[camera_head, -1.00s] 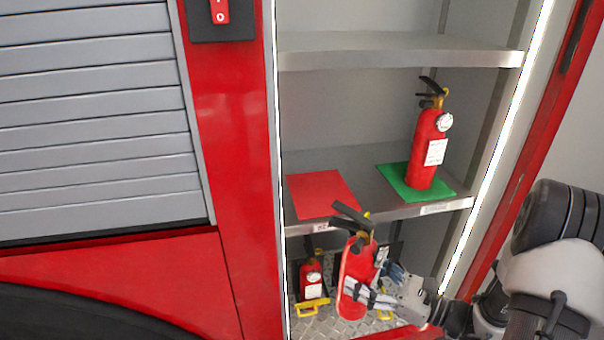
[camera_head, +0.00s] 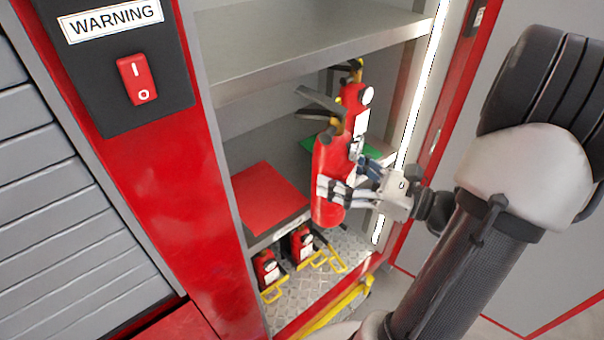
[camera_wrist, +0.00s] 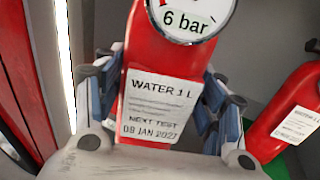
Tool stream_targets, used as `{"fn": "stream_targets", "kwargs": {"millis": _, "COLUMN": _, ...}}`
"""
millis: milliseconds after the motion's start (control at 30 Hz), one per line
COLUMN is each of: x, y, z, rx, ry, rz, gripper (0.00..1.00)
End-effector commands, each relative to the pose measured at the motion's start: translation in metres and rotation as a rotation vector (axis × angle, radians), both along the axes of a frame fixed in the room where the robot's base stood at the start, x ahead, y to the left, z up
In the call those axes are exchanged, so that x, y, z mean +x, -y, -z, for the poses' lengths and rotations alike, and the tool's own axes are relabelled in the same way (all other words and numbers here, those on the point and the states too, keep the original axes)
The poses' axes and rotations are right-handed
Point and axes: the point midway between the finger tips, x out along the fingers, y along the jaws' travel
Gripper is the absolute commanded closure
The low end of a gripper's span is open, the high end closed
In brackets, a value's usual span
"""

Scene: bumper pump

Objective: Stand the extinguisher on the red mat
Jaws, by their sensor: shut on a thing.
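My gripper (camera_head: 345,186) is shut on a red extinguisher (camera_head: 328,172) with a black handle and a yellow part at its top. It is held up in front of the shelf, slightly tilted, to the right of the red mat (camera_head: 266,197). The mat lies bare on the middle shelf. In the wrist view the fingers (camera_wrist: 165,100) clasp both sides of the held extinguisher (camera_wrist: 165,75), whose label reads "WATER 1 L" and whose gauge reads "6 bar".
Another extinguisher (camera_head: 353,95) stands behind on the green mat (camera_head: 313,146), partly hidden by the held one. An upper shelf (camera_head: 300,45) overhangs the mats. Small extinguishers (camera_head: 266,270) stand below on the metal floor. A red post (camera_head: 165,190) borders the compartment on the left.

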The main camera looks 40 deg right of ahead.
Motion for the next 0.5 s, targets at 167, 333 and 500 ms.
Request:
{"fn": "stream_targets", "kwargs": {"millis": 167, "x": 0.024, "y": -0.012, "z": -0.002, "rx": 0.0, "ry": 0.008, "rz": -0.008, "gripper": 1.0}}
{"fn": "stream_targets", "kwargs": {"millis": 333, "x": 0.057, "y": -0.028, "z": -0.002, "rx": 0.0, "ry": 0.009, "rz": -0.01, "gripper": 1.0}}
{"fn": "stream_targets", "kwargs": {"millis": 500, "x": 0.09, "y": -0.042, "z": -0.002, "rx": 0.0, "ry": 0.009, "rz": -0.009, "gripper": 1.0}}
